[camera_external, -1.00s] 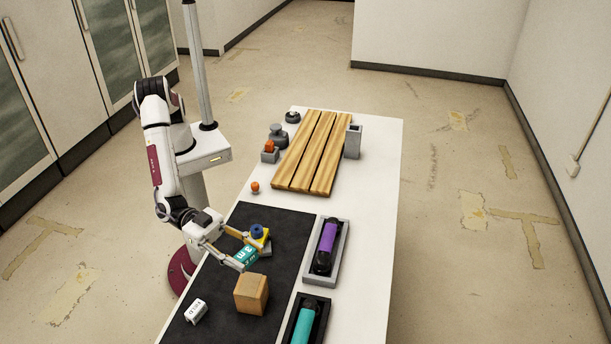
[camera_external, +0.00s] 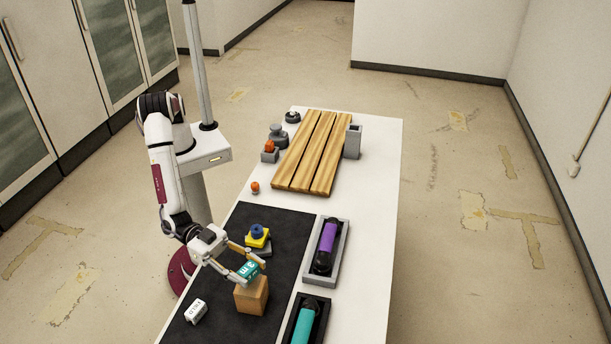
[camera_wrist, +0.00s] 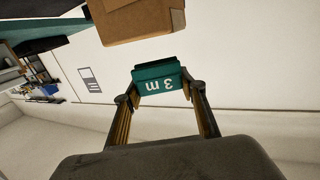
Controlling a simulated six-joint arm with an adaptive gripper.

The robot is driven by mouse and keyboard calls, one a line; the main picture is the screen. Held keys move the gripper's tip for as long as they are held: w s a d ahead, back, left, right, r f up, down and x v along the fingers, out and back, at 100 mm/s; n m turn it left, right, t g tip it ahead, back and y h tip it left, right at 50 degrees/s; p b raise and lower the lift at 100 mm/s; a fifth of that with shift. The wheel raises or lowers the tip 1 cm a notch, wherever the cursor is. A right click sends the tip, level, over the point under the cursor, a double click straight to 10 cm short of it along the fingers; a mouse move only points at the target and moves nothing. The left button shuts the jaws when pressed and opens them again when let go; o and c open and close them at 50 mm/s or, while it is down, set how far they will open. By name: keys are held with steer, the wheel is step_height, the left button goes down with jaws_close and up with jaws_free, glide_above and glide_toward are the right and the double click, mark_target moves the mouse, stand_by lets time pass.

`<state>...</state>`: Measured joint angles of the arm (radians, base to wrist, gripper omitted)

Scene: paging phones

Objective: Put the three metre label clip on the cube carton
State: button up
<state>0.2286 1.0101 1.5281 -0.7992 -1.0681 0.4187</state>
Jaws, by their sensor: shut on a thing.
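The three metre label clip (camera_external: 249,270) is teal with white "3 m" lettering. My gripper (camera_external: 247,275) is shut on it, with a finger on either side. In the wrist view the clip (camera_wrist: 158,79) sits between my fingertips (camera_wrist: 160,88), its lettering upside down. The cube carton (camera_external: 251,297) is a brown box on the black mat. In the external view the clip appears over the carton's upper back part. In the wrist view the carton (camera_wrist: 135,20) is at the top, with a visible gap from the clip. I cannot tell whether they touch elsewhere.
A white labelled clip (camera_external: 196,311) lies on the black mat (camera_external: 285,222) left of the carton. A yellow and blue item (camera_external: 258,235) stands behind. Trays with a purple cylinder (camera_external: 327,245) and a teal cylinder (camera_external: 304,325) are to the right. A wooden slatted board (camera_external: 312,150) lies farther back.

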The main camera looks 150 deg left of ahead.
steer(key=shift+f, duration=1.45)
steer(key=shift+f, duration=0.1)
steer(key=o, duration=0.9)
steer(key=shift+o, duration=0.2)
steer(key=v, duration=1.2)
steer(key=shift+r, duration=0.2)
